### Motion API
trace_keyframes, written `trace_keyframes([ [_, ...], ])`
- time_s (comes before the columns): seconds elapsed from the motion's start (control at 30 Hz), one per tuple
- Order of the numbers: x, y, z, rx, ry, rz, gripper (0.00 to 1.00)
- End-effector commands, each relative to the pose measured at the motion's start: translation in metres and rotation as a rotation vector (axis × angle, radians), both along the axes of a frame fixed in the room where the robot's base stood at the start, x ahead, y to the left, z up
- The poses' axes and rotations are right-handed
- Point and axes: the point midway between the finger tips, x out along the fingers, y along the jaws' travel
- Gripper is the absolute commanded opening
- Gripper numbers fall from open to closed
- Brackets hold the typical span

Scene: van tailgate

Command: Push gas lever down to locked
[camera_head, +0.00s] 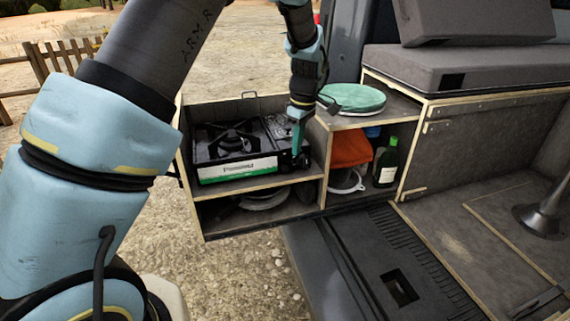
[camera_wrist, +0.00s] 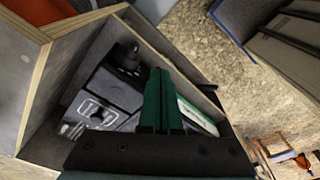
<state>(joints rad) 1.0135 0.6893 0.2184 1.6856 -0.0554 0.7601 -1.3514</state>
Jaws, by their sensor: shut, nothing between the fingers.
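The portable gas stove (camera_head: 236,170) sits on the upper shelf of the wooden tailgate box, with a black burner on top and a white-and-green front panel. My gripper (camera_head: 297,140) is over its right end, pointing down, with its teal fingers together and empty. In the wrist view the fingers of my gripper (camera_wrist: 160,75) reach over the dark stove (camera_wrist: 112,92), and a black knob (camera_wrist: 127,57) shows beside them. The fingers cover part of the stove. I cannot clearly make out the gas lever or its position, nor whether the fingertips touch the stove.
The box's wooden divider (camera_head: 323,165) stands close to the right of my gripper. Beyond it are a green round bag (camera_head: 351,98), an orange cloth (camera_head: 350,147) and a dark bottle (camera_head: 386,163). Dishes (camera_head: 264,199) lie on the shelf below. Air above the burner is free.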

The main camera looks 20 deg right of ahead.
Motion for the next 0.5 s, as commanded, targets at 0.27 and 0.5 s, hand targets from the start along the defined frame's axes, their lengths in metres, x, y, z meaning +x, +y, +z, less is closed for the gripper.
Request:
trace_keyframes([
  [0.27, -0.004, -0.003, 0.049, -0.003, -0.002, 0.001, 0.00],
  [0.5, -0.006, -0.003, 0.066, 0.000, 0.000, 0.001, 0.00],
])
